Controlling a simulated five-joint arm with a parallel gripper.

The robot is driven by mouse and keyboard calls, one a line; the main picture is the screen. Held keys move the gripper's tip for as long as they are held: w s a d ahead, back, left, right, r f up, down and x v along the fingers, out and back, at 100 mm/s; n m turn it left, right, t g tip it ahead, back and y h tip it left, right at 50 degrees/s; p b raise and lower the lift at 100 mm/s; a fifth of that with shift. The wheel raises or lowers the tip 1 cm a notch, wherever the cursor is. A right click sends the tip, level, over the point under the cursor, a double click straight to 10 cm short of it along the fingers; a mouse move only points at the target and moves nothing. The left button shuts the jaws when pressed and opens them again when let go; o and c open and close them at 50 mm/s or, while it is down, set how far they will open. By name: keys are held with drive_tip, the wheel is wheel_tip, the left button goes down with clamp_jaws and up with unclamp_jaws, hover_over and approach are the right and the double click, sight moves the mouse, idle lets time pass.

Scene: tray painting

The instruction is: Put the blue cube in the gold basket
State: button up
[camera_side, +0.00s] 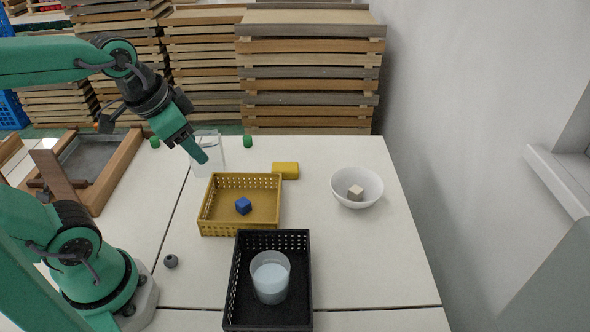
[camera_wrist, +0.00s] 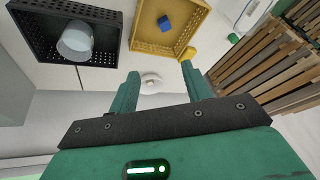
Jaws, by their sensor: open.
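The blue cube (camera_side: 243,205) lies inside the gold basket (camera_side: 208,212), on its floor and apart from my gripper. In the wrist view the blue cube (camera_wrist: 165,22) also shows inside the gold basket (camera_wrist: 146,40) at the top. My gripper (camera_side: 201,156) is raised above the table, behind and left of the basket in the side view. In the wrist view its two fingers (camera_wrist: 158,82) stand wide apart with nothing between them. The gripper is open and empty.
A black basket (camera_side: 235,290) holds a translucent cup (camera_side: 270,278) at the front. A white bowl (camera_side: 343,194) with a pale cube (camera_side: 355,193) stands at the right. A yellow block (camera_side: 286,170) sits behind the gold basket. A grey knob-like object (camera_side: 171,261) lies front left.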

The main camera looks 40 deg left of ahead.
drive_tip(key=shift+s+d+r+n+t, duration=0.1)
drive_tip(key=shift+s+r+n+t, duration=0.1)
drive_tip(key=shift+s+n, duration=0.35)
drive_tip(key=shift+s+r+n+t, duration=0.1)
drive_tip(key=shift+s+n+t, duration=0.2)
drive_tip(key=shift+n, duration=0.45)
idle(0.4)
